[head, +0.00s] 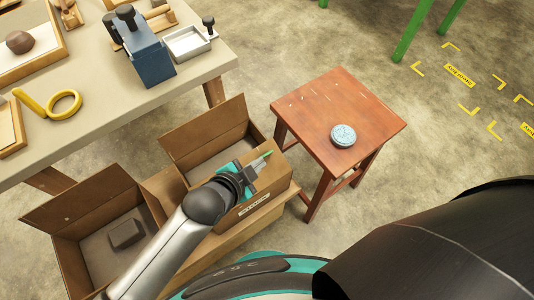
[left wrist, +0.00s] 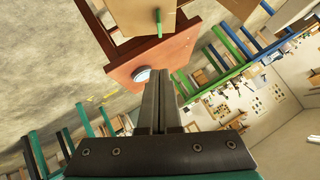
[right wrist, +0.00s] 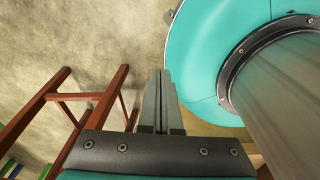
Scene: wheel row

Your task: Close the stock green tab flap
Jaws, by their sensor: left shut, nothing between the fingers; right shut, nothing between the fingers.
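The green tab (head: 266,155) shows just past the tip of my left gripper (head: 258,166), by a cardboard flap of the open box with a white label (head: 254,205). In the left wrist view the green tab (left wrist: 158,22) sits at the edge of a cardboard flap (left wrist: 138,17), beyond the fingertips. My left gripper (left wrist: 160,74) is shut and empty; I cannot tell whether it touches the flap. A back flap (head: 204,132) of this box stands raised. My right gripper (right wrist: 158,75) is shut and empty above the floor.
A red-brown stool (head: 310,105) carrying a round tin (head: 343,135) stands right of the box. Another open box (head: 83,210) holding a dark block (head: 126,233) is at left. A workbench (head: 110,100) is behind.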

